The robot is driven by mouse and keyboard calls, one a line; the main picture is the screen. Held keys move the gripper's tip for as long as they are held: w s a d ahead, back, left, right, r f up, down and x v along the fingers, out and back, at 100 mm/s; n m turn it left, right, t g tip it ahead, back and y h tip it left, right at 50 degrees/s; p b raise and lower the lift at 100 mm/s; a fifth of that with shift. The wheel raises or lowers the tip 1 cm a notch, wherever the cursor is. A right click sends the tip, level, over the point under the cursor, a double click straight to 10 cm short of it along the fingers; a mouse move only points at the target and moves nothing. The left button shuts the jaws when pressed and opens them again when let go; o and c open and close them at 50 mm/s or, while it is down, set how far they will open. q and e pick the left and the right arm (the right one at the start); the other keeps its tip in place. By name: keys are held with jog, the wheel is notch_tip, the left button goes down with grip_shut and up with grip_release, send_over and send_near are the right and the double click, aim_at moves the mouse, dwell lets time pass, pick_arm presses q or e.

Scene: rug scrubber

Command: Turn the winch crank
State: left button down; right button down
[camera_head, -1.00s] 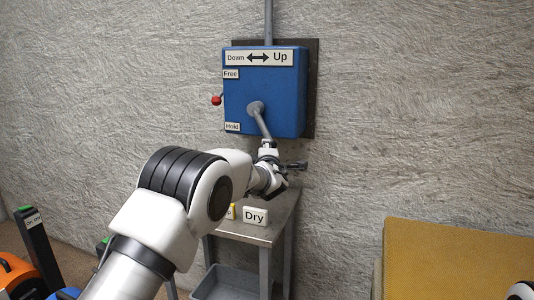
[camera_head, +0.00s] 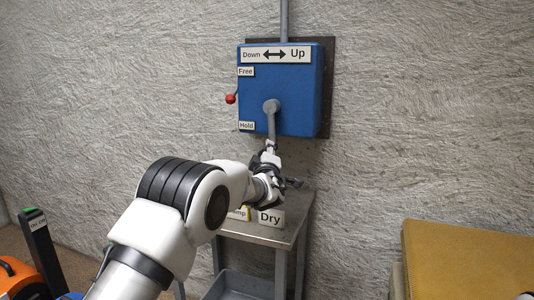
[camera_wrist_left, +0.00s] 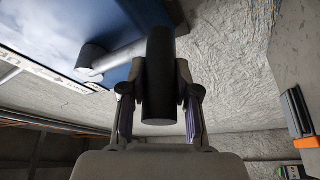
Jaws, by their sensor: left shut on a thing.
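The blue winch box (camera_head: 300,85) is on the wall, with a "Down / Up" arrow label on top and "Free" and "Hold" labels at its left. The grey crank arm (camera_head: 271,122) hangs almost straight down from the hub. My left gripper (camera_head: 270,160) is at the crank's lower end. In the left wrist view, the dark crank handle (camera_wrist_left: 160,75) stands between the two fingers of my left gripper (camera_wrist_left: 160,95), which is shut on it. The crank arm (camera_wrist_left: 115,60) also shows there. The red-knobbed lever (camera_head: 231,99) sits between the Free and Hold labels.
A metal table (camera_head: 285,236) stands below the winch, bearing a "Dry" sign (camera_head: 270,217) and another partly hidden sign. A yellow-brown padded panel (camera_head: 465,262) is at the lower right. A black post (camera_head: 42,250) and an orange machine (camera_head: 15,278) are at the lower left.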

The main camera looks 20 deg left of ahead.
pick_arm(q)
jog(key=c, duration=0.8)
grip_release()
jog(key=shift+a, duration=0.1)
jog(key=shift+c, duration=0.2)
jog(key=v, duration=1.2)
jog(key=shift+f, duration=0.1)
